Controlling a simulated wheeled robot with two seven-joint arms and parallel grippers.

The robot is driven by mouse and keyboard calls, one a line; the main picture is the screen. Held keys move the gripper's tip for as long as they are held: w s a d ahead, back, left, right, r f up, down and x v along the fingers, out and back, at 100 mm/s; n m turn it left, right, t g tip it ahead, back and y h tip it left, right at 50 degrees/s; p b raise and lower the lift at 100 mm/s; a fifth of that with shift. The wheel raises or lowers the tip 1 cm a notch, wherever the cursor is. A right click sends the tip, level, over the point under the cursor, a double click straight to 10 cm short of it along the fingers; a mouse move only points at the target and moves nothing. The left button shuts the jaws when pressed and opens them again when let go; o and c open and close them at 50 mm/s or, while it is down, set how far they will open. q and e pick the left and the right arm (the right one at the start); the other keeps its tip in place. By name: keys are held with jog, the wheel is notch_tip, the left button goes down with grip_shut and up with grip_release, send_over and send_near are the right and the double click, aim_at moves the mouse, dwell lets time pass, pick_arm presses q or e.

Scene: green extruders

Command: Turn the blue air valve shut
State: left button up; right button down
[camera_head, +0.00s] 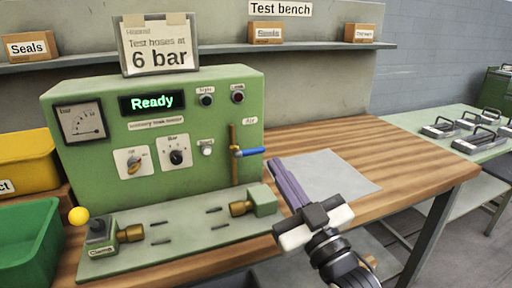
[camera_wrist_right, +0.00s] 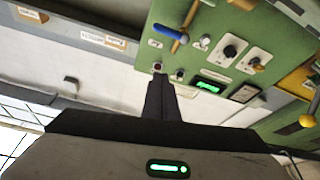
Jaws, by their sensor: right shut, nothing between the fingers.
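The blue air valve handle (camera_head: 250,152) sticks out level to the right from a vertical brass pipe (camera_head: 234,165) on the right part of the green test machine's front, below a small "Air" label. In the right wrist view the blue handle (camera_wrist_right: 165,31) shows at the top, beside the brass pipe (camera_wrist_right: 180,43). My right gripper (camera_head: 275,163) is shut and empty, its fingertips just right of and below the handle's free end in the head view. I see a gap between them in the right wrist view (camera_wrist_right: 160,82). My left gripper is not in view.
The green machine (camera_head: 100,180) has a gauge, knobs and a lit "Ready" display (camera_head: 152,102). Brass fittings (camera_head: 240,208) stand on its base plate. A grey sheet (camera_head: 335,172) lies on the wooden bench. A yellow ball-topped lever (camera_head: 79,215) is at the left.

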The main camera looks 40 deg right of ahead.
aim_at(251, 152)
jog(key=w, duration=0.3)
jog(key=w+d, duration=0.1)
jog(key=w, duration=0.2)
jog(key=w+d, duration=0.1)
jog(key=w, duration=0.2)
jog(key=shift+w+d+f, duration=0.2)
jog(key=shift+w+f, duration=0.1)
jog(key=shift+w, duration=0.1)
